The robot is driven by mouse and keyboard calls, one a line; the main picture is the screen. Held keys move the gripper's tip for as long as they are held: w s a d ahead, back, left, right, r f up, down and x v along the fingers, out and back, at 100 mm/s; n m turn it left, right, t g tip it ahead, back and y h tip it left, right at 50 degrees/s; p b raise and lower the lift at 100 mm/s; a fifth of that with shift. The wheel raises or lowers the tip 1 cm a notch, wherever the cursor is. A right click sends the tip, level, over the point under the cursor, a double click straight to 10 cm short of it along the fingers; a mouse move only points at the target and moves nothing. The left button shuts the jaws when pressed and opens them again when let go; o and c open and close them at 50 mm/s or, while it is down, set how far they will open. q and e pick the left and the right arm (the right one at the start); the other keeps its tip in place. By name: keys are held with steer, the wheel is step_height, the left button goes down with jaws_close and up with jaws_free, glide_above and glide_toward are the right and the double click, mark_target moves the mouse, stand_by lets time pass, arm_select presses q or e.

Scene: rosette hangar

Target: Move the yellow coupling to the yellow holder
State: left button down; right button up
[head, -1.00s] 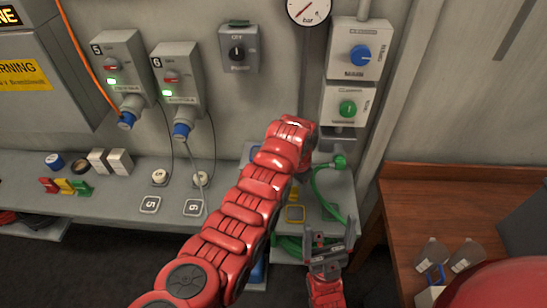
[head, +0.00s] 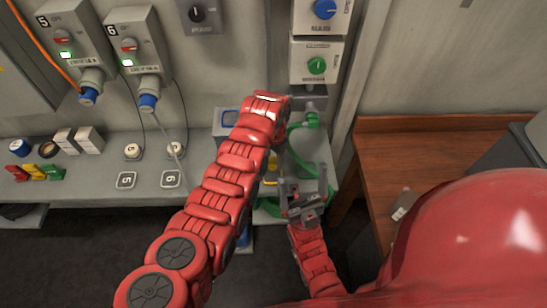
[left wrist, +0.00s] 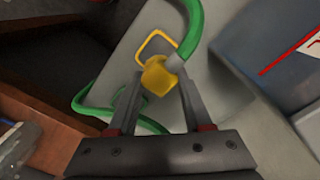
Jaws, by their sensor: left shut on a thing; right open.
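The yellow coupling (left wrist: 158,76) is between the fingertips of my left gripper (left wrist: 160,88) in the left wrist view. My left gripper is shut on it. The green hose (left wrist: 192,28) runs close beside it; whether they join is unclear. A yellow square frame (left wrist: 144,43), apparently the yellow holder, lies on the grey bench right behind the coupling. I cannot tell if they touch. In the head view, my left forearm hides the left gripper and the coupling. My right gripper (head: 303,192) is open and empty in front of the bench.
The green hose (head: 322,165) hangs in a loop from a green fitting (head: 312,119) at the bench's right end. A wooden table (head: 400,150) stands at right. Plugged sockets are on the wall.

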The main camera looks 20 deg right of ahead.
mark_target(274, 174)
arm_select(q)
steer(key=shift+f+b, duration=1)
steer(key=shift+f, duration=1)
steer(key=shift+b, duration=0.35)
stand_by(0.6)
steer(key=shift+f+b, duration=0.45)
steer(key=shift+f, duration=0.05)
steer(key=shift+c, duration=1.2)
jaws_free()
